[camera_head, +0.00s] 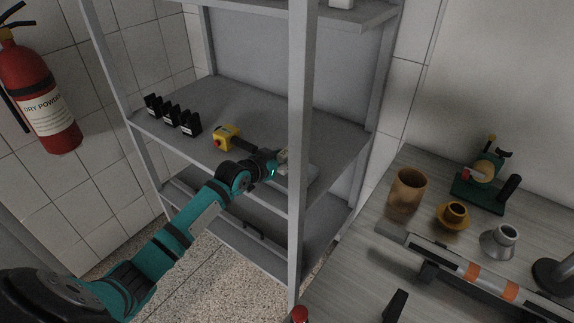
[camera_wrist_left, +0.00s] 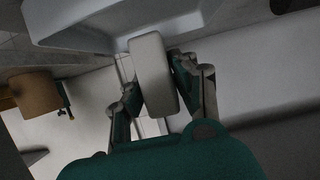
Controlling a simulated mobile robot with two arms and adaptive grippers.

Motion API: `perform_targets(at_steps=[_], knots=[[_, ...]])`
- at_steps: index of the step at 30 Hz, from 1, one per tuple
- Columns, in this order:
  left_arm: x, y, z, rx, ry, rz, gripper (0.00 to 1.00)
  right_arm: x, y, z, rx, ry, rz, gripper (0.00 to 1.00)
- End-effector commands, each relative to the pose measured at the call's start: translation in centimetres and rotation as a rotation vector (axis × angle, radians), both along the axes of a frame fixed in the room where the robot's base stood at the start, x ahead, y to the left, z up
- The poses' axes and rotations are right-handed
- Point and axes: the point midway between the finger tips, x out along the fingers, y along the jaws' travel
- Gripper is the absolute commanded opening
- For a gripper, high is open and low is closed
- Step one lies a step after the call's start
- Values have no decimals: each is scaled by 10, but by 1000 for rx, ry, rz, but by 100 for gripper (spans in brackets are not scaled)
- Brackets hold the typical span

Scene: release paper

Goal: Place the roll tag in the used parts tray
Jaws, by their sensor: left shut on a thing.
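My left gripper (camera_head: 280,163) reaches over the shelf, beside the upright post, and is mostly seen from behind. In the left wrist view my left gripper (camera_wrist_left: 156,88) is shut on a pale, rounded block, the roll tag (camera_wrist_left: 151,70), between its two fingers. In the head view only a small pale bit of it shows at the fingertips. A light grey tray (camera_wrist_left: 62,22) with a raised rim lies just beyond the roll tag in the wrist view; I cannot tell whether they touch. In the head view the tray (camera_head: 313,178) is partly hidden by the post. My right gripper is not in view.
The grey post (camera_head: 300,95) rises close to my gripper. A workbench (camera_head: 366,240) with a brown cup (camera_head: 407,190) and other parts is at right.

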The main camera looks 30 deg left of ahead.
Motion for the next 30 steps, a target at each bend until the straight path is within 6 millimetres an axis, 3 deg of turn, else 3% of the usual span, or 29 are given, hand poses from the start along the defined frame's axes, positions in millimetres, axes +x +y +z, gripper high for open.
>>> perform_targets(at_steps=[4, 7, 12, 22, 23, 27, 30], knots=[[14, -2, 0, -2, -2, -1, 0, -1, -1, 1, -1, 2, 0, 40], [11, -2, -20, -1, 6, 1, 0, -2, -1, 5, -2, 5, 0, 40], [12, -2, -35, 1, 1, 0, 0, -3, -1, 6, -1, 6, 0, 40], [11, -1, -40, 1, 0, 0, 0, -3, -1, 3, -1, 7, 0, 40], [11, -1, -39, 1, 0, 0, 29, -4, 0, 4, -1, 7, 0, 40], [11, -1, -38, 1, 0, 0, 48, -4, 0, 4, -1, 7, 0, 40], [11, -1, -38, 1, 0, 0, 50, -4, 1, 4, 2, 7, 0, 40]])
